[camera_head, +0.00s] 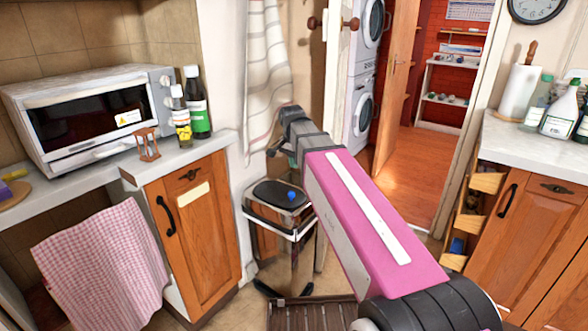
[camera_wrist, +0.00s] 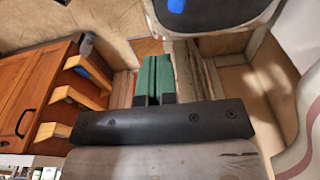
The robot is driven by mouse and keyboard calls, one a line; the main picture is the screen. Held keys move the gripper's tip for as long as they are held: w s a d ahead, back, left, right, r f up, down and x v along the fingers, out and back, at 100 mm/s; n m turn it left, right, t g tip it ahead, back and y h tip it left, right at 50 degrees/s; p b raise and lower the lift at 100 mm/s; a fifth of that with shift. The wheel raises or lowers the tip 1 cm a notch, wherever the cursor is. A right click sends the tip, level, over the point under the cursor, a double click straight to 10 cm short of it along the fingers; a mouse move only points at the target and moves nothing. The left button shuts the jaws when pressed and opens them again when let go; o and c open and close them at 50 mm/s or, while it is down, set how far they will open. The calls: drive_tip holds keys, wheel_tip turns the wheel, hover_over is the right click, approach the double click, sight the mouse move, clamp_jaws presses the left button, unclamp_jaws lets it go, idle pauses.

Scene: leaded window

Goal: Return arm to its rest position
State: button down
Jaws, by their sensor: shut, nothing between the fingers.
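My gripper (camera_wrist: 154,68) shows in the wrist view with its two green fingers close together, shut and empty. In the head view my pink arm reaches from the lower right toward the middle of the room, and its dark wrist end is near the striped curtain. The fingers cannot be made out clearly there. A bin-like stand (camera_head: 275,200) with a dark lid is below and left of the arm. A blue object (camera_head: 291,195) lies on its lid and also shows at the top of the wrist view (camera_wrist: 176,5). My fingers appear apart from both.
A counter at left bears a microwave (camera_head: 95,115), an hourglass (camera_head: 148,144) and bottles (camera_head: 198,105). A striped curtain (camera_head: 268,70) hangs behind the wrist. A wooden cabinet (camera_head: 525,235) with small side shelves (camera_head: 468,222) stands right. The doorway floor (camera_head: 415,170) is clear.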

drive_tip(key=s+d+f+n, duration=0.3)
drive_tip(key=s+d+f, duration=0.3)
drive_tip(key=f, duration=0.6)
drive_tip(key=s+d+f+n+g, duration=0.1)
drive_tip(key=s+d+f+n, duration=0.3)
drive_tip(key=f, duration=0.9)
drive_tip(key=s+d, duration=0.3)
drive_tip(key=d, duration=0.1)
drive_tip(key=shift+f+n+y, duration=0.15)
drive_tip(key=shift+n+y, duration=0.15)
drive_tip(key=shift+s, duration=0.1)
